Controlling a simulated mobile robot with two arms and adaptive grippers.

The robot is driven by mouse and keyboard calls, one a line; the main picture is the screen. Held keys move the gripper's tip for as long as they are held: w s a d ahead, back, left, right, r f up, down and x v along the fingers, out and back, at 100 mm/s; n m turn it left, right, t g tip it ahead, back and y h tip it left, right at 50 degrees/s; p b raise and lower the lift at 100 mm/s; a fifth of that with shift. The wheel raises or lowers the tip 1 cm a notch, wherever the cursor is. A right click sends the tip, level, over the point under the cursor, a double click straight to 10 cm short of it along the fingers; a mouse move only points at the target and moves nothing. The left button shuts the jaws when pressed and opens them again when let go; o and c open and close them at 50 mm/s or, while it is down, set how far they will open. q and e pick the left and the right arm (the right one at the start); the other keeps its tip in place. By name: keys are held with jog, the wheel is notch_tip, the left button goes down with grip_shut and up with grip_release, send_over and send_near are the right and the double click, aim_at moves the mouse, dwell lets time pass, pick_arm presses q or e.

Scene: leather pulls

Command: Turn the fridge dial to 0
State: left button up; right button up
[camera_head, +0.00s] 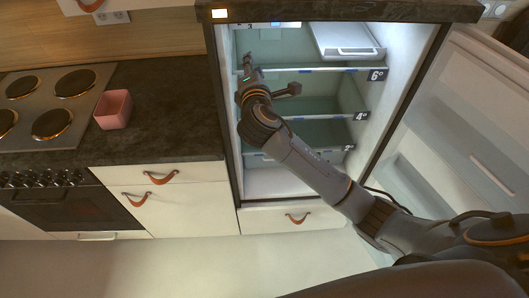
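The fridge (405,65) stands open, with its door (455,125) swung out to the right. Its lit inside has glass shelves marked 6°, 4° and 2°. A small panel with a blue mark (285,24) shows at the top inside; I cannot tell whether it is the dial. No dial can be made out clearly. My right arm reaches in from the lower right. My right gripper (248,65) is inside the fridge at the upper left, near the left wall and the top shelf. Its fingers are too small to read. My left gripper is not in view.
A white drawer (345,40) hangs at the upper right inside the fridge. To the left are a dark counter (165,110), a pink square bowl (113,109) and a hob (50,105). Drawers with leather pulls (150,177) are below. The floor in front is clear.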

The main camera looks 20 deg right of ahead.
jog(key=s+d+f+m+g+y+b, duration=0.1)
jog(key=f+g+b, duration=0.1)
jog(key=f, duration=1.3)
jog(key=s+f+m+g+y+b, duration=0.1)
jog(key=s+f+m+g+b, duration=0.1)
jog(key=f, duration=1.4)
jog(key=shift+d+g+b, duration=0.4)
jog(key=shift+b, duration=0.1)
